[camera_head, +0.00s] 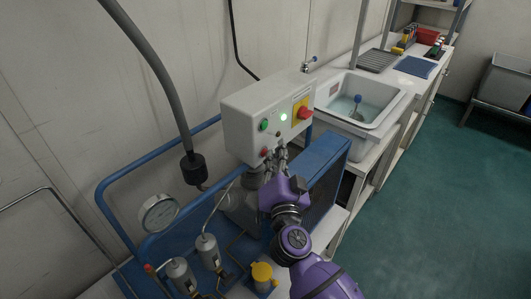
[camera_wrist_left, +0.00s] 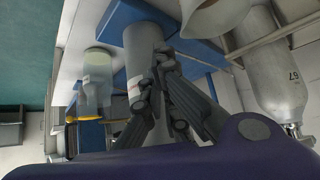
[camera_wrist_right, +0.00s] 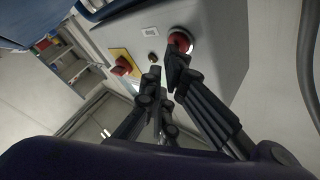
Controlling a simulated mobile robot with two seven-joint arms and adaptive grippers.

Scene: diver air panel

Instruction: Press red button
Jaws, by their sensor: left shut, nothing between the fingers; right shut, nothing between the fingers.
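The white control box (camera_head: 262,112) on the wall side carries a red button (camera_head: 264,152) low on its front. A second red knob (camera_head: 304,112) sits on a yellow plate higher up at the right. My right gripper (camera_head: 277,154) is shut and empty just in front of the box's lower front, beside the low red button. In the right wrist view the red button (camera_wrist_right: 181,40) is close beyond the fingertips, its lower edge partly covered by one finger; contact cannot be told. My left gripper (camera_wrist_left: 162,65) is shut and empty, seen only in its wrist view.
A pressure gauge (camera_head: 159,213) and blue tube frame (camera_head: 135,165) stand left. A sink (camera_head: 362,100) is behind at right. A grey cylinder (camera_wrist_left: 270,75) is near the left gripper.

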